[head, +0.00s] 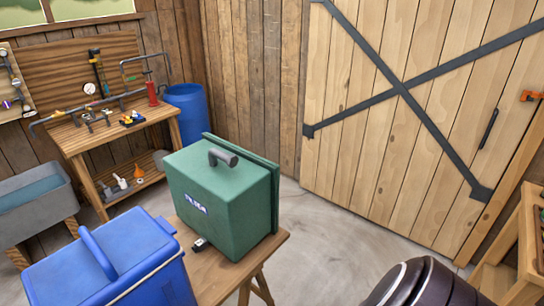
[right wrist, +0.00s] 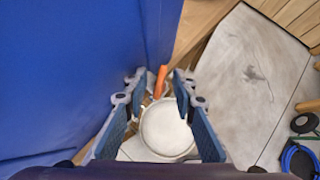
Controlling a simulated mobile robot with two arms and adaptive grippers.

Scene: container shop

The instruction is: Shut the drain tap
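In the right wrist view, my right gripper (right wrist: 155,88) is open, low beside a blue wall (right wrist: 60,80) that looks like the side of the blue cooler (head: 95,270). An orange piece (right wrist: 161,80), which looks like the tap's lever, shows between the fingertips. Whether the tap is open or shut is not clear. The head view does not show the tap or either gripper.
The cooler stands beside a green case (head: 215,200) on a wooden trestle table (head: 215,283). A pipe bench (head: 80,138), a blue barrel (head: 187,112) and a grey basin (head: 35,205) are behind. Floor (head: 345,235) is clear toward the wooden door (head: 400,120). A blue hose (right wrist: 299,160) lies low right.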

